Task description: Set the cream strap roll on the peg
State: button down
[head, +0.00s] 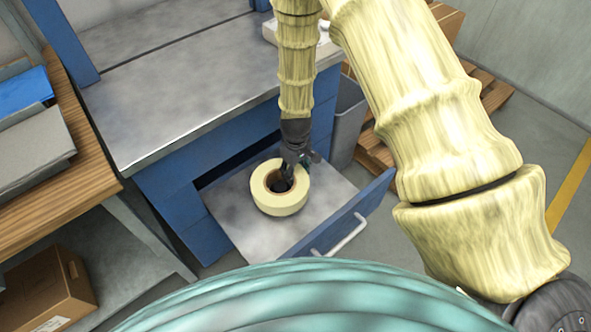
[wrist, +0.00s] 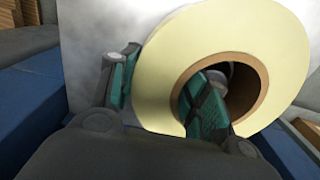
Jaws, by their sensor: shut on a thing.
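The cream strap roll (head: 279,187), a thick ring with a brown core, is in or just above the open drawer (head: 233,215) in the head view. My gripper (head: 296,167) reaches down onto it from above. In the wrist view the roll (wrist: 163,62) fills the upper right. One finger of my gripper (wrist: 163,85) is inside the core and the other is outside the rim, so it is shut on the roll's wall. I cannot tell whether the roll touches the drawer floor. I cannot make out the peg in either view.
The blue workbench (head: 185,80) has a clear metal top above the drawer. The drawer front with its handle (head: 346,236) stands out toward me. A grey bin (head: 346,120) and wooden pallet (head: 375,158) are to the right. A wooden-topped bench (head: 75,150) is left, a cardboard box (head: 48,290) below.

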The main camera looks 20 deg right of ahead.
jog(key=c, duration=0.7)
grip_release()
jog(key=shift+r, duration=0.15)
notch_tip(320, 180, up, 13)
jog(key=shift+p, duration=0.55)
